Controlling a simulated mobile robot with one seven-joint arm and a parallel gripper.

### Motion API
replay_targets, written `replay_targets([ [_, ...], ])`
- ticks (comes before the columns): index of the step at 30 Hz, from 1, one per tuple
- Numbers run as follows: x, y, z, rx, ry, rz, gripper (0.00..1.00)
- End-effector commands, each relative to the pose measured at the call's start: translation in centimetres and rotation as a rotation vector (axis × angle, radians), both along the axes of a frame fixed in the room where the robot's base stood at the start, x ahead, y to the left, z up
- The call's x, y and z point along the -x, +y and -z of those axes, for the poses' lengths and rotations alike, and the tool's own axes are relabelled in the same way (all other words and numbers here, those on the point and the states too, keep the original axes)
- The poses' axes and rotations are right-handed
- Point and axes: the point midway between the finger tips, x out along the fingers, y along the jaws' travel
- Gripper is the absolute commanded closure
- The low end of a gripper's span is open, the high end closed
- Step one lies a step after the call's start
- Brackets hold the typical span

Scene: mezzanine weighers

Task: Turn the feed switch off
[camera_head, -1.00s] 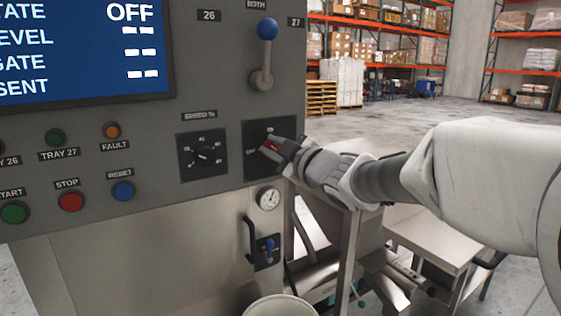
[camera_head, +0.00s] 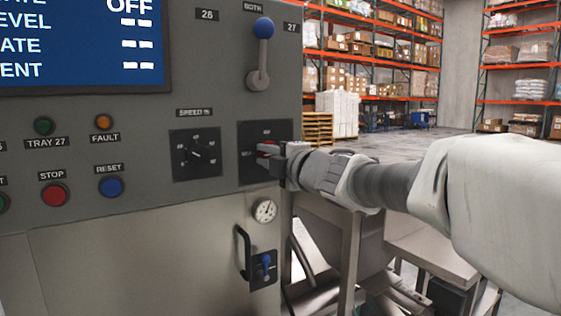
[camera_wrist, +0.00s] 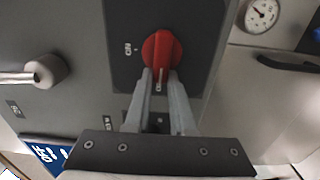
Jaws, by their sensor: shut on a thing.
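The feed switch, a red rotary knob (camera_head: 267,148) on a square black plate (camera_head: 284,129), sits at the panel's right edge. In the wrist view the red knob (camera_wrist: 163,46) shows close up, with a white mark on its end between the fingers. My gripper (camera_head: 275,160) reaches in from the right; in the wrist view its two fingers (camera_wrist: 161,78) are closed on the knob's two sides. In the head view the knob's handle lies about level, partly hidden by the fingers. The small plate labels are too blurred to read surely.
A black speed dial (camera_head: 195,155) sits left of the switch, a blue-knobbed lever (camera_head: 263,28) above it. A gauge (camera_head: 264,210) and a black handle (camera_head: 243,252) are below. The screen (camera_head: 75,50) shows OFF on its top line. Steel framework stands beneath my arm.

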Motion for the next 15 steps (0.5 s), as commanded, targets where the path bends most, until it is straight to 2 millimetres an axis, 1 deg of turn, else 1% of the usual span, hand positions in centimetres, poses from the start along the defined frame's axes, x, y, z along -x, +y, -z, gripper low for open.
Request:
replay_targets([
  [15,-0.02,-0.05,0.15,0.028,-0.017,0.001,1.00],
])
